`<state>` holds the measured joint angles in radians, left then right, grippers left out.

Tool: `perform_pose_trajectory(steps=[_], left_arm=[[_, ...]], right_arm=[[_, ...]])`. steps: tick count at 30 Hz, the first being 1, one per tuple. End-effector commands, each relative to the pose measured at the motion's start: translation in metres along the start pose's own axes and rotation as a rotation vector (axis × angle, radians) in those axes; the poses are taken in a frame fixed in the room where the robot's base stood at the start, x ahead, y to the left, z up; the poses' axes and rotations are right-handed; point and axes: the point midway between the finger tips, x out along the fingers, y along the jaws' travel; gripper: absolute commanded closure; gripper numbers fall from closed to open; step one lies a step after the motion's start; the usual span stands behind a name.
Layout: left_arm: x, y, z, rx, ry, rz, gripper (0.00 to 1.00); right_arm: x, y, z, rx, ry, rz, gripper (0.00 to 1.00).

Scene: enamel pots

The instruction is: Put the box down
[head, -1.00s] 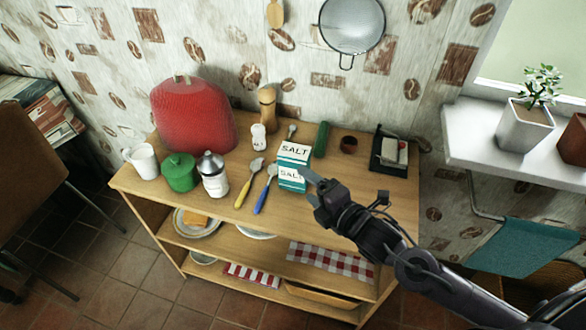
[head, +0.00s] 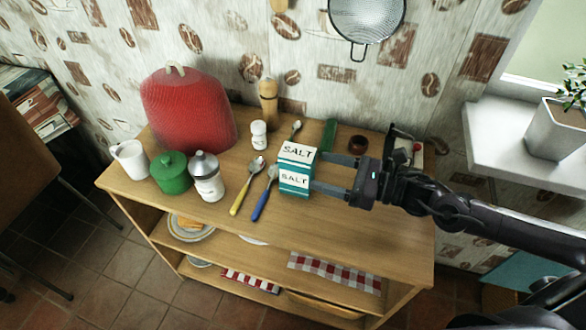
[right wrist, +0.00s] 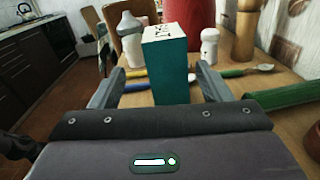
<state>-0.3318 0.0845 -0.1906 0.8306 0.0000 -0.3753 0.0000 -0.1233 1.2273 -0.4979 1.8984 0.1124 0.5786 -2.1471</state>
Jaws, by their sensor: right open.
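The salt box (head: 295,181), teal and white with "SALT" on its top and front, stands upright on the top of the wooden shelf unit (head: 350,235). My right gripper (head: 315,173) is to the right of the box, level with it, its two fingers pointing left at it. The fingers are open and apart. In the right wrist view the box (right wrist: 170,75) stands ahead, between and beyond the fingertips (right wrist: 160,88), with gaps on both sides. Whether a fingertip touches it in the head view I cannot tell. My left gripper is not in view.
Left of the box lie a blue-handled spoon (head: 263,200) and a yellow-handled spoon (head: 243,195). A shaker (head: 207,180), green pot (head: 171,175) and white mug (head: 131,158) stand further left. A cucumber (head: 329,135) and small brown bowl (head: 358,144) are behind. The front right top is clear.

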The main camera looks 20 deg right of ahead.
Motion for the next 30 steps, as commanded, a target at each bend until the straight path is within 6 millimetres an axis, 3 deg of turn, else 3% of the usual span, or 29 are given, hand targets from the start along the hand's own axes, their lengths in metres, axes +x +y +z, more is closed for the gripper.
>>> perform_pose_trajectory(steps=[1, 4, 17, 25, 30], left_arm=[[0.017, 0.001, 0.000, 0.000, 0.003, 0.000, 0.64], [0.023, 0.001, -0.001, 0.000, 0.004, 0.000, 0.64], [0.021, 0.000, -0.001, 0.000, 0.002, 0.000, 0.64], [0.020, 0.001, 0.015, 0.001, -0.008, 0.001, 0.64], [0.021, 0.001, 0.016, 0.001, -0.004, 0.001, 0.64]], right_arm=[[-0.002, -0.001, -0.017, -0.024, 0.000, 0.013, 0.29], [-0.004, -0.002, -0.023, -0.053, -0.003, 0.027, 0.29], [0.030, -0.003, -0.020, -0.061, -0.008, 0.031, 0.29], [0.068, -0.006, -0.020, -0.060, -0.009, 0.032, 0.29], [0.074, -0.005, -0.022, -0.060, -0.004, 0.033, 0.29]])
